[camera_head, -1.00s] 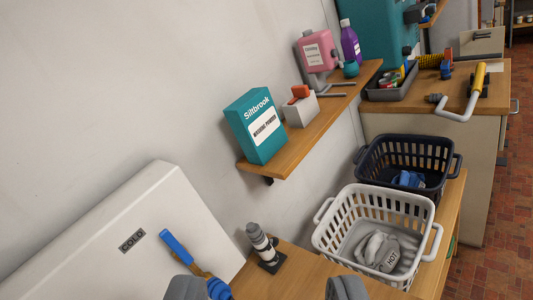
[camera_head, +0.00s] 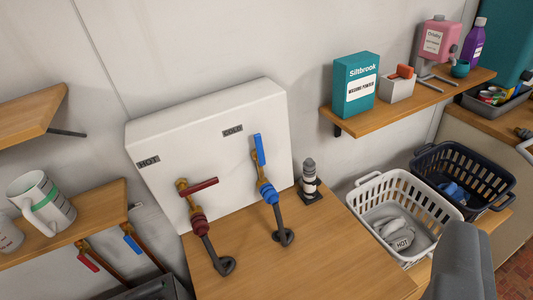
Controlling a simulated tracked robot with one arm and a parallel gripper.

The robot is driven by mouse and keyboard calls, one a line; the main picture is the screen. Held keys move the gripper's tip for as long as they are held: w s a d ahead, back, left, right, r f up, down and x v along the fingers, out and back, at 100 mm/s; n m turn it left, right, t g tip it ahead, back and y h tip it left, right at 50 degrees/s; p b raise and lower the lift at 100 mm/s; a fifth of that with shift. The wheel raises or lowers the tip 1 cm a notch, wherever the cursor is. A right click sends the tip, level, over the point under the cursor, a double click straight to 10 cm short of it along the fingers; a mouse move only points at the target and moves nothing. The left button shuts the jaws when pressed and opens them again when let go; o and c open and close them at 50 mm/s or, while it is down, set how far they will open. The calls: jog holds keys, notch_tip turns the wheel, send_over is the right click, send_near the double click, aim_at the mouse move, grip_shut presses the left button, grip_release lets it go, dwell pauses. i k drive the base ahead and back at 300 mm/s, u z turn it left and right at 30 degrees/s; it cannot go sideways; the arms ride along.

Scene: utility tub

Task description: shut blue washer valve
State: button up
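A white box (camera_head: 235,115) against the wall carries two lever valves with HOT and COLD labels. The valve under COLD has a blue lever handle (camera_head: 260,150), standing nearly upright and roughly in line with its brass body and the hose below. The HOT valve has a red lever handle (camera_head: 198,188) lying across its pipe. Another blue-handled valve (camera_head: 132,243) hangs under the left shelf beside a small red-handled one. One dark grey part of mine (camera_head: 460,265), possibly a gripper finger, shows at lower right, apart from the valves. No fingertip pair shows.
A wooden counter (camera_head: 320,255) lies below the box; a grey-and-white striped fitting (camera_head: 309,180) stands on it. White (camera_head: 375,190) and dark (camera_head: 470,165) baskets are at right. A shelf (camera_head: 410,100) holds a washing powder box. Mugs (camera_head: 45,205) stand on the left shelf.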

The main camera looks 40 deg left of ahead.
aim_at(260, 157)
jog(key=k, duration=0.6)
jog(key=z, duration=0.55)
jog(key=i, duration=1.2)
jog(key=u, duration=0.4)
